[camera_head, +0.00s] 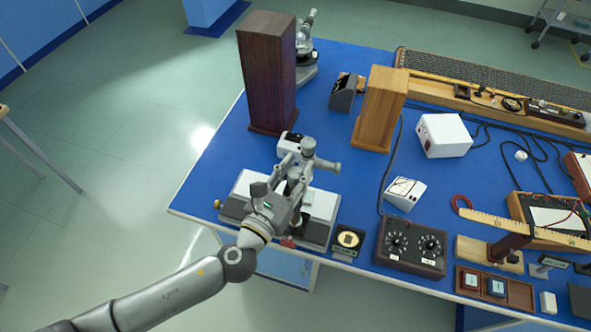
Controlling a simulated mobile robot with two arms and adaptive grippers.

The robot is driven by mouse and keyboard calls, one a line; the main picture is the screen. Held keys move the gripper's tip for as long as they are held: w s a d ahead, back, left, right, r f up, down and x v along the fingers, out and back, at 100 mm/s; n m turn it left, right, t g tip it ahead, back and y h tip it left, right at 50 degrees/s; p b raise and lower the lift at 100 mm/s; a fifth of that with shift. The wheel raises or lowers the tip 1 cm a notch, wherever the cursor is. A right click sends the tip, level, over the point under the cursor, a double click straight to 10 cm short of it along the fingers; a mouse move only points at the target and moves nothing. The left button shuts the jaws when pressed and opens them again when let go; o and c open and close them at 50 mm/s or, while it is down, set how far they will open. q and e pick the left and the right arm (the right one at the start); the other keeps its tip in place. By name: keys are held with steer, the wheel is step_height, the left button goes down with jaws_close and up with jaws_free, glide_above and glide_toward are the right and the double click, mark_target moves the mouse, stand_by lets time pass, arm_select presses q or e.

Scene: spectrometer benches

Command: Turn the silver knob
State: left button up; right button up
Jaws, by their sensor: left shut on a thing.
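My left arm comes in from the lower left, and its gripper (297,172) is over a grey and white bench instrument (322,205) at the table's near left corner. The gripper is shut on a small part there, which the hand mostly hides. I cannot make out a silver knob clearly; the part in the jaws may be it. A short grey cylinder (329,166) shows just right of the fingers. A small brass knob (217,204) sticks out at the instrument's left end, apart from the gripper. My right gripper is not in view.
A tall dark wooden box (268,75) and a lighter wooden box (381,110) stand behind. Blue tabletop (215,160) is clear left of the instrument.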

arm_select(q)
steer(key=o, duration=1)
steer(key=shift+o, duration=0.2)
steer(key=v, duration=1.2)
